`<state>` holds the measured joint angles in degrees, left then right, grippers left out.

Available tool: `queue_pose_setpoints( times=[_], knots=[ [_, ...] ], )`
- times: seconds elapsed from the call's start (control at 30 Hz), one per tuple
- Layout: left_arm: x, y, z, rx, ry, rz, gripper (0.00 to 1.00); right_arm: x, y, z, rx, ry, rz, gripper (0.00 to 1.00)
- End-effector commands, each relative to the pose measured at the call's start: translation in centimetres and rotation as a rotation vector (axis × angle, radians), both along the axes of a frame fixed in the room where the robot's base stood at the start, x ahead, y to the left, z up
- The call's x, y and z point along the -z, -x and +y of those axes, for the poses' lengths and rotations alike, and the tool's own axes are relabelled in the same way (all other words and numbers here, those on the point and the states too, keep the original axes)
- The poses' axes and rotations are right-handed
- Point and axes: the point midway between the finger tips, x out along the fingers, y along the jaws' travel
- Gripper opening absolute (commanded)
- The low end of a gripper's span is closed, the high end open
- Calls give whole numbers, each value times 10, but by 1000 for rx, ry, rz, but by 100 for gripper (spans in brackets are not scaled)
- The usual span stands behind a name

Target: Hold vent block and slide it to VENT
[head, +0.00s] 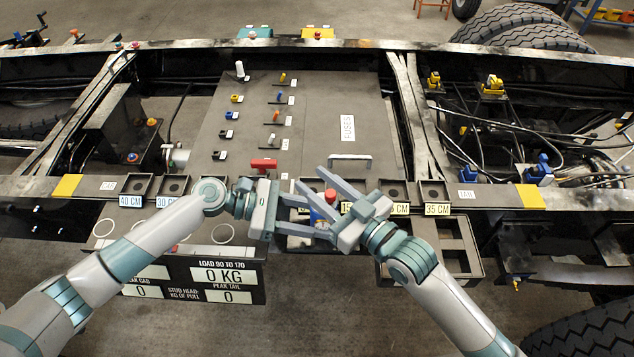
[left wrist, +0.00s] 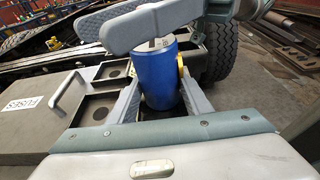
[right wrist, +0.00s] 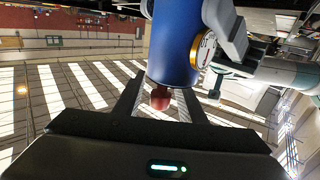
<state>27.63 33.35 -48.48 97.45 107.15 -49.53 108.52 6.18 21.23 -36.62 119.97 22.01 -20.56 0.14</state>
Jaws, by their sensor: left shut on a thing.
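A blue cylinder (head: 317,217) with a red knob (head: 330,196) at its end is between my grippers at the front rail. My left gripper (left wrist: 160,95) is shut on the cylinder, with a finger on each side. A gold-rimmed round part (right wrist: 204,48) is on the cylinder's side. My right gripper (head: 325,193) is open across the cylinder's end; in the right wrist view the red knob (right wrist: 160,98) sits between its fingers with space beside it. No label reading VENT is legible, and I cannot tell which part is the vent block.
A dark panel marked FUSES (head: 348,128) lies behind the grippers, with small coloured plugs, a red handle (head: 264,164) and a grey handle (head: 350,159). Labelled trays line the rail, such as 35 CM (head: 437,210). A load display (head: 222,275) hangs in front.

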Motion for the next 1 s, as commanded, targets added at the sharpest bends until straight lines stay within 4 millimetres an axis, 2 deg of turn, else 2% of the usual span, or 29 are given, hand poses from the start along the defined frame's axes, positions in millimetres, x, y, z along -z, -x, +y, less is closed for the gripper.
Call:
queue_pose_setpoints(
  times=[0.33,0.5,0.7,1.0],
  knots=[
    [0,0,0,0,0,0,32,0,-2,2,0,1,1,37],
    [0,0,0,0,0,0,32,0,-2,2,0,0,0,0],
    [0,0,0,0,0,0,32,0,-2,5,0,-1,1,0],
    [0,0,0,0,0,0,32,0,-2,32,-1,-1,1,0]
  ],
)
